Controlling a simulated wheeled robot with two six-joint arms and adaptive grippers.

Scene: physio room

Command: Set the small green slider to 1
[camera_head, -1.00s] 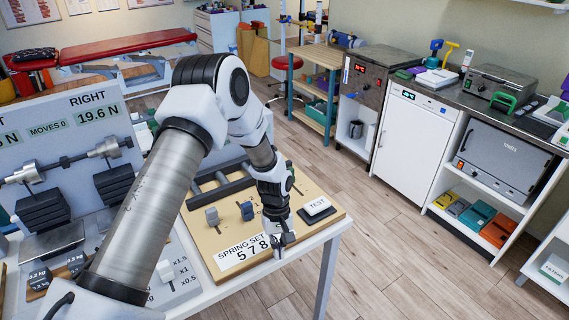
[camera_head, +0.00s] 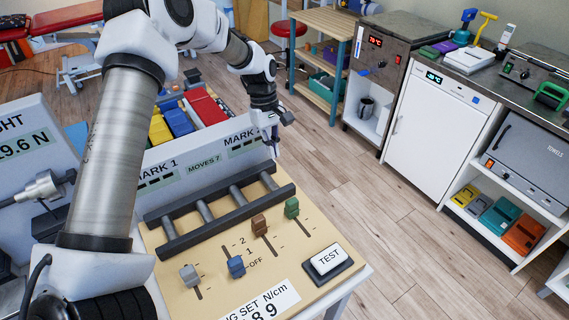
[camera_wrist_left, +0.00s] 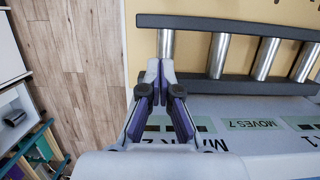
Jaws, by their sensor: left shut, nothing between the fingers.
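The small green slider (camera_head: 291,207) is the rightmost knob on the tan panel (camera_head: 215,231). It sits at the far end of its slot, with bare slot below it. The labels 2, 1 and OFF stand by the middle sliders, 2 being farthest from me. My left gripper (camera_head: 271,141) is shut and empty, beyond the panel near the right end of the MARK display board. In the left wrist view its closed fingertips (camera_wrist_left: 154,75) point at the dark rail frame. No slider shows in that view. My right gripper is not in view.
Grey (camera_head: 190,272), blue (camera_head: 236,265) and brown (camera_head: 259,224) sliders share the panel. A TEST button (camera_head: 328,259) is at its right corner. A dark rail frame (camera_head: 215,215) stands between sliders and display board (camera_head: 204,150). Open floor lies to the right.

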